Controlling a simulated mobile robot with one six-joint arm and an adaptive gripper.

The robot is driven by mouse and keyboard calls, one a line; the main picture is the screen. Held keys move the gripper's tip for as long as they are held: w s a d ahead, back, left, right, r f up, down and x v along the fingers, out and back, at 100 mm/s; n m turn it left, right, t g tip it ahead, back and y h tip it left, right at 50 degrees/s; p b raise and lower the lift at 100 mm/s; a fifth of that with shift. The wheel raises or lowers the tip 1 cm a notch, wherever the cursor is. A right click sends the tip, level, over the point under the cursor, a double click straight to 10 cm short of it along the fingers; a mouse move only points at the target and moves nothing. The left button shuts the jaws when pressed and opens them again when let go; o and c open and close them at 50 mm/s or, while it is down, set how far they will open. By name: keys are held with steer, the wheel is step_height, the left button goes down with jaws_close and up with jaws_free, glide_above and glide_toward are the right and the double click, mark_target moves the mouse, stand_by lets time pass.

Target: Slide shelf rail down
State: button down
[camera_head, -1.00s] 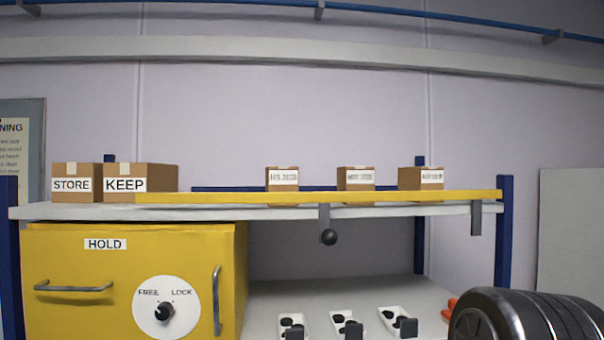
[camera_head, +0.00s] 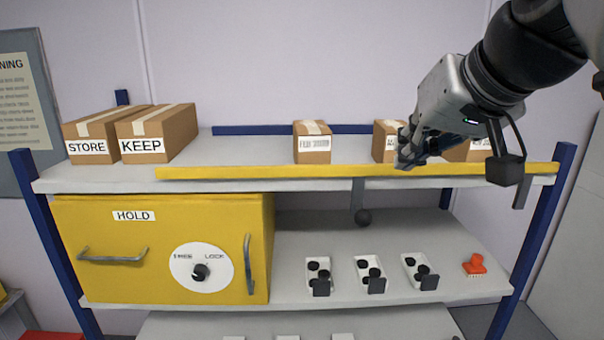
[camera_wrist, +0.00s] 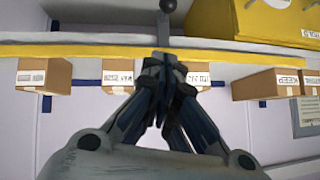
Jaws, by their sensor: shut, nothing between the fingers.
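The shelf rail is a long yellow bar (camera_head: 270,172) along the front edge of the upper shelf. A grey bracket hangs from it with a dark round knob (camera_head: 363,217) at its lower end. In the wrist view the rail (camera_wrist: 60,51) crosses the picture, which looks upside down, and the knob (camera_wrist: 168,6) is at the top edge. My gripper (camera_head: 404,160) is shut and empty, in front of the boxes just above the rail's right half. In the wrist view its fingertips (camera_wrist: 163,58) overlap the rail; I cannot tell whether they touch it.
Boxes marked STORE (camera_head: 88,147) and KEEP (camera_head: 143,146) stand at the shelf's left, smaller boxes (camera_head: 312,143) farther right. Below are a yellow HOLD cabinet (camera_head: 150,270), white trays (camera_head: 318,272) with dark pieces, and an orange object (camera_head: 474,265). Blue posts (camera_head: 538,235) bound the shelf.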

steer(key=shift+s, duration=0.1)
glide_above(371, 218)
step_height(371, 218, down, 10)
steer(key=shift+f+p, duration=0.3)
stand_by(0.5)
